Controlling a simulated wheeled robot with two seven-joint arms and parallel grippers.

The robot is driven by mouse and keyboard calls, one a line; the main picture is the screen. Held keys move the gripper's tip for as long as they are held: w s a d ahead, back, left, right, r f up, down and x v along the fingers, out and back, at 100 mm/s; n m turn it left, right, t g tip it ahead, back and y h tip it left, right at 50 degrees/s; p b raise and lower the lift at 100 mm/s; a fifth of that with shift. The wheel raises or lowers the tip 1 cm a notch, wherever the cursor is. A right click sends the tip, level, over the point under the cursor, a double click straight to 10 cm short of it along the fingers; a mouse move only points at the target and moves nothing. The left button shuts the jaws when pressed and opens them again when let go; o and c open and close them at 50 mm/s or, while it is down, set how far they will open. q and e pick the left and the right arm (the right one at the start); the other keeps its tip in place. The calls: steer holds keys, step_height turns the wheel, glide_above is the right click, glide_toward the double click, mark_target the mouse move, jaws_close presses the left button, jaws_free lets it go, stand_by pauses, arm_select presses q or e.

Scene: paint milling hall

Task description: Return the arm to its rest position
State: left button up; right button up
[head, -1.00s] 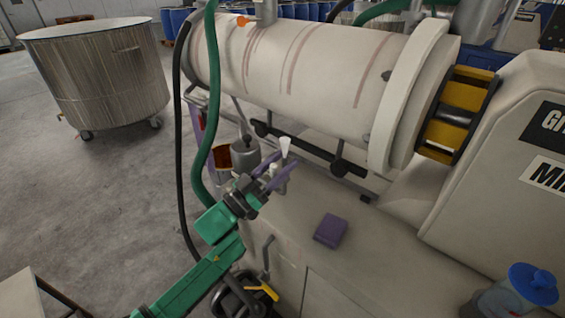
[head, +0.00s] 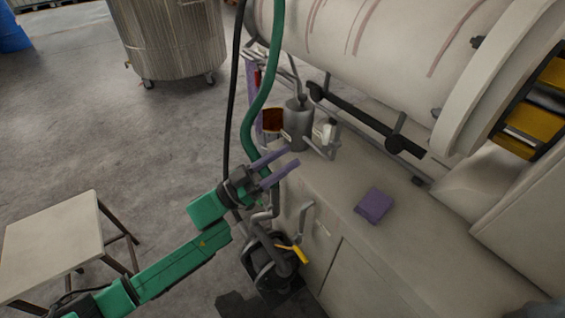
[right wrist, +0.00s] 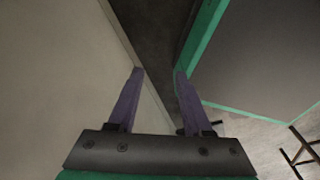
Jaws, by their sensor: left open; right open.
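My left arm (head: 170,270) is green and comes in from the lower left. My left gripper (head: 292,158) has purple fingers, apart, with nothing seen between them. In the picture it lies in front of the near edge of the mill's beige base, just below a grey canister (head: 298,122) and a small white-topped item (head: 327,129). My right gripper (right wrist: 158,72) shows only in the right wrist view. Its purple fingers are apart and empty, beside a plain beige surface (right wrist: 60,70).
A green hose (head: 268,85) hangs close beyond the left gripper. A pump with a yellow lever (head: 292,252) stands below it. A purple block (head: 374,205) lies on the base. A small table (head: 50,240) stands at left. Floor between table and metal vat (head: 170,40) is clear.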

arm_select(q)
steer(key=shift+a, duration=0.1)
stand_by(0.3)
steer(key=w+a+f+n+t+y+p, duration=0.1)
steer(key=w+a+f+n+t+y, duration=0.2)
steer(key=f, duration=0.4)
steer(key=w+a+f+n+t+y, duration=0.1)
steer(key=w+a+f+n+y, duration=0.1)
steer(key=a+f+y, duration=0.3)
steer(key=s+a+f+n+g+y+p, duration=0.1)
steer(key=s+a+f+n+g+y, duration=0.2)
steer(key=f, duration=0.8)
steer(key=s+a+f+y, duration=0.3)
steer(key=a+f+y, duration=0.25)
steer(key=f, duration=0.55)
steer(key=s+a+f+n+g+y+p, duration=0.1)
steer(key=s+a+f+g, duration=0.2)
steer(key=s+f, duration=0.5)
steer(key=s+a+f+g+y, duration=0.1)
steer(key=s+a+f+g, duration=0.2)
steer(key=s+f, duration=0.55)
steer(key=s+f+g, duration=0.2)
steer(key=s, duration=0.8)
steer(key=s+f+g+y, duration=0.1)
steer(key=s+g, duration=0.2)
steer(key=s, duration=0.8)
steer(key=shift+f+n+p, duration=0.3)
steer(key=shift+f+p, duration=0.1)
